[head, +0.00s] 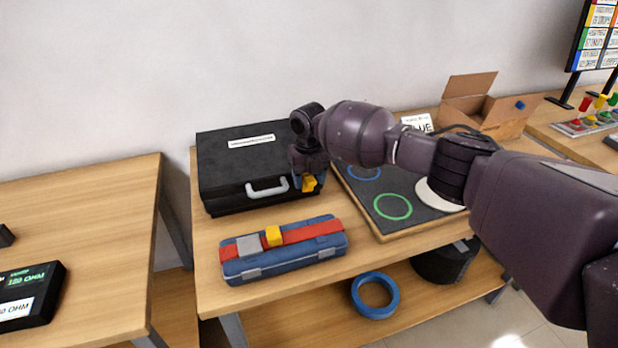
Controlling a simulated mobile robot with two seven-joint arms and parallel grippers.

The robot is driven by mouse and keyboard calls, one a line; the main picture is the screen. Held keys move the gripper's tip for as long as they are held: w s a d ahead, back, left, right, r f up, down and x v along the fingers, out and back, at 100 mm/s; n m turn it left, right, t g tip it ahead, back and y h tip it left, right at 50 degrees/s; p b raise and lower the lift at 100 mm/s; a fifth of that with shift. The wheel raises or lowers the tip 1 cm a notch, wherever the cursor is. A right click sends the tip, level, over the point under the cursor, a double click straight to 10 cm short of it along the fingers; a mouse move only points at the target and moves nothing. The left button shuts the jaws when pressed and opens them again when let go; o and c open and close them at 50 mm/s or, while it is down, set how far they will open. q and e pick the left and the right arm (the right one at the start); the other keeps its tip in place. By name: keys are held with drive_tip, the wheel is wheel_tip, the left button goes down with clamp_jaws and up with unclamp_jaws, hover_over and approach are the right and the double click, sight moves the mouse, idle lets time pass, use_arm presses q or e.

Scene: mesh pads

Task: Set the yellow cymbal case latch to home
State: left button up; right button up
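A black case (240,165) with a white label and a grey handle (267,188) lies closed on the middle table. A small yellow piece, seemingly its latch (309,184), shows at the right end of its front. My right gripper (310,175) points down right at this yellow piece and partly hides it. I cannot tell whether the fingers are shut on it or only beside it. The label is too small to read. My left gripper is not in view.
A dark mat with rings (410,226) is to the right, under my arm. An open cardboard box (487,104) stands behind. A blue ring (375,310) lies on the lower shelf.

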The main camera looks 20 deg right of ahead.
sight(309, 177)
wheel_tip(309, 177, up, 11)
drive_tip(key=shift+p, duration=0.35)
idle(0.3)
drive_tip(key=shift+f, duration=0.15)
